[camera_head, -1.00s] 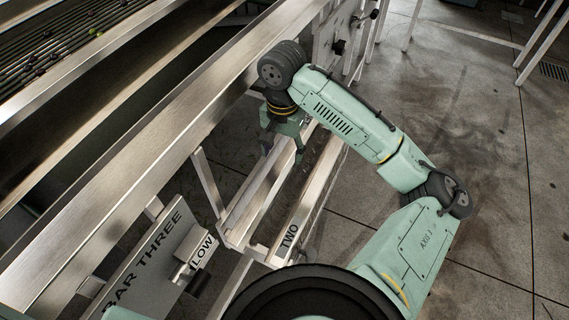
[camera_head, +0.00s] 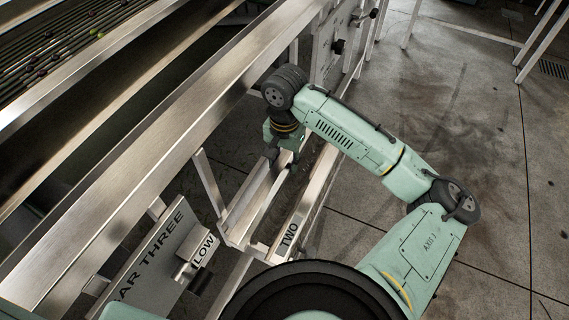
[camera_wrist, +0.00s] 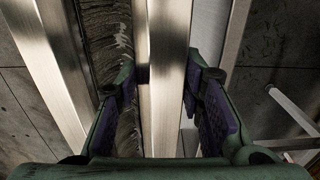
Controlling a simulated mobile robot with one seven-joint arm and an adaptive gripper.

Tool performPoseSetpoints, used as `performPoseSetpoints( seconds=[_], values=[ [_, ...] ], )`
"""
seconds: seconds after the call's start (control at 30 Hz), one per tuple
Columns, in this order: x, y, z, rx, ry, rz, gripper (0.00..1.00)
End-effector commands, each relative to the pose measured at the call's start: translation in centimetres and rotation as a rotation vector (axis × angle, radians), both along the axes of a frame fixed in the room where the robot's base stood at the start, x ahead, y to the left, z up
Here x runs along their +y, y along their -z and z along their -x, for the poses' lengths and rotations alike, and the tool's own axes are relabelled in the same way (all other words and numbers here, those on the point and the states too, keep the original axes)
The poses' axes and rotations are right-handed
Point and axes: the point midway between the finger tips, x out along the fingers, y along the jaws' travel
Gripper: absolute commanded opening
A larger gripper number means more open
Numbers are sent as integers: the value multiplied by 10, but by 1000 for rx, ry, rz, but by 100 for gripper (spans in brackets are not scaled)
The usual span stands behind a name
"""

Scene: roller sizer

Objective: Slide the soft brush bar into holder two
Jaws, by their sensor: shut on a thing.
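Holder two (camera_head: 290,234), a long metal channel with TWO on its end, hangs beside the machine. My gripper (camera_head: 284,156) is over its far part, pointing down, with its fingers around a long bar. In the wrist view my gripper (camera_wrist: 165,85) has its dark-padded fingers on both sides of a pale metal bar (camera_wrist: 168,50), which seems to be the soft brush bar's back. A dark, bristly strip (camera_wrist: 112,35) runs along its left; whether it belongs to the held bar is unclear. In the head view the bar lies along the channel; its seating depth cannot be told.
A long steel machine rail (camera_head: 150,150) runs close along the left. Open concrete floor (camera_head: 450,120) lies to the right.

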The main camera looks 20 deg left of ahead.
Motion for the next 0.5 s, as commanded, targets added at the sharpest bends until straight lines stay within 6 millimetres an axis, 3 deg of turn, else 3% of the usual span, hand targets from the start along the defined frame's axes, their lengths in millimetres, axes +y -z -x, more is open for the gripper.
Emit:
performPoseSetpoints(
  seconds=[0.43, 0.5],
  values=[
    [0, 0, 0, 0, 0, 0, 0],
    [0, 0, 0, 0, 0, 0, 0]
  ],
)
